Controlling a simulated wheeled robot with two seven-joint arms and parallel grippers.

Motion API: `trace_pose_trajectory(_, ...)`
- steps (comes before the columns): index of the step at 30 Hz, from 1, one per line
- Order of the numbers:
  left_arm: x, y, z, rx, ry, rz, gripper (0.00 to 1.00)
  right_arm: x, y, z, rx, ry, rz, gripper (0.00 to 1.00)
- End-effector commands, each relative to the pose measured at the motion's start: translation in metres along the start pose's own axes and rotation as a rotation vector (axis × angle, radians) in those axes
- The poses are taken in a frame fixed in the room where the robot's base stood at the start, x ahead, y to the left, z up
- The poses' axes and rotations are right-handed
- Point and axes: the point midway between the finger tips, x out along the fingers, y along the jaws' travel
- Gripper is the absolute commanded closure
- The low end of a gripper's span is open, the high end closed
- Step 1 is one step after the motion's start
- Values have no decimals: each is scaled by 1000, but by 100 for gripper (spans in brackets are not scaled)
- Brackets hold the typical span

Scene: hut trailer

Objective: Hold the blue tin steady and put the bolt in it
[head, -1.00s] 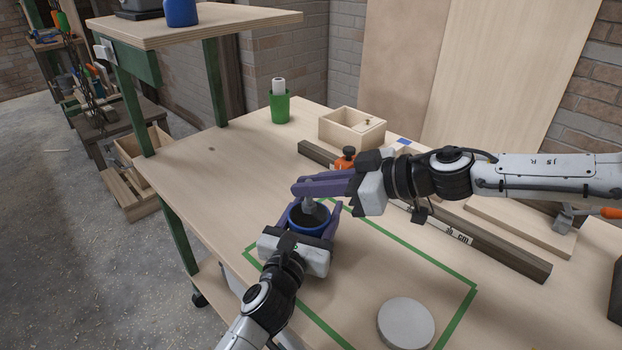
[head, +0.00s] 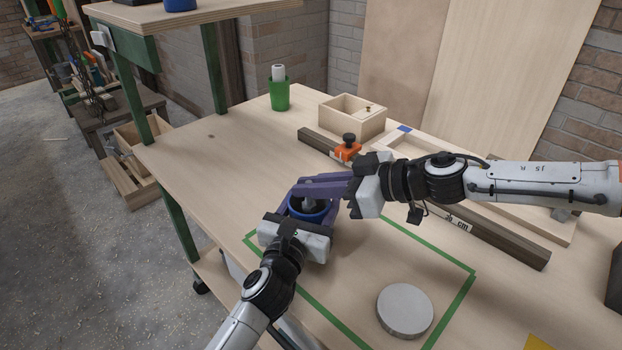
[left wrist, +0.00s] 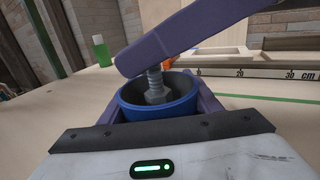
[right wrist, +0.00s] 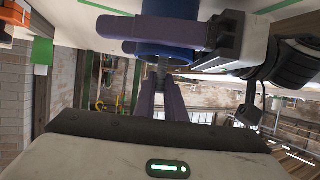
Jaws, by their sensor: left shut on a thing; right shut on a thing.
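The blue tin (head: 309,219) is upright over the table inside the green tape outline. My left gripper (head: 311,206) is shut on it, with one finger on each side, as the left wrist view shows the tin (left wrist: 165,110) between the fingers. My right gripper (head: 303,190) comes in from the right above the tin and is shut on the grey bolt. The bolt (left wrist: 156,86) hangs about upright, head down, its lower end inside the tin's mouth. The right wrist view shows the bolt (right wrist: 162,72) beside the tin. Whether it touches the bottom is hidden.
A grey disc (head: 405,310) lies at the front right inside the green tape (head: 455,308). A dark beam (head: 500,242) with an orange clamp (head: 347,152) runs behind. The table's left is clear.

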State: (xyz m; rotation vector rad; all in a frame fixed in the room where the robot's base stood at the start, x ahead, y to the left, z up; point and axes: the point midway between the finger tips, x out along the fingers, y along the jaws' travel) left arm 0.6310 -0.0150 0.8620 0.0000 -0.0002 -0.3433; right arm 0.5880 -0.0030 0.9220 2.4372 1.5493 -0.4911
Motion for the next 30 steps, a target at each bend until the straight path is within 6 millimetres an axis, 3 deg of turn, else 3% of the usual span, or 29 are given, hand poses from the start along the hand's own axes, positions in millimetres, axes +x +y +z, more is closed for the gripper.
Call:
trace_pose_trajectory(17,0,0,-1,0,1,0,67,12,0,27,2,0,0,100)
trace_pose_trajectory(18,0,0,-1,0,1,0,67,11,0,26,0,0,1,83)
trace_pose_trajectory(21,0,0,-1,0,1,0,67,11,0,26,0,0,1,69)
trace_pose_trajectory(30,0,0,-1,0,1,0,67,4,2,26,-1,0,4,68)
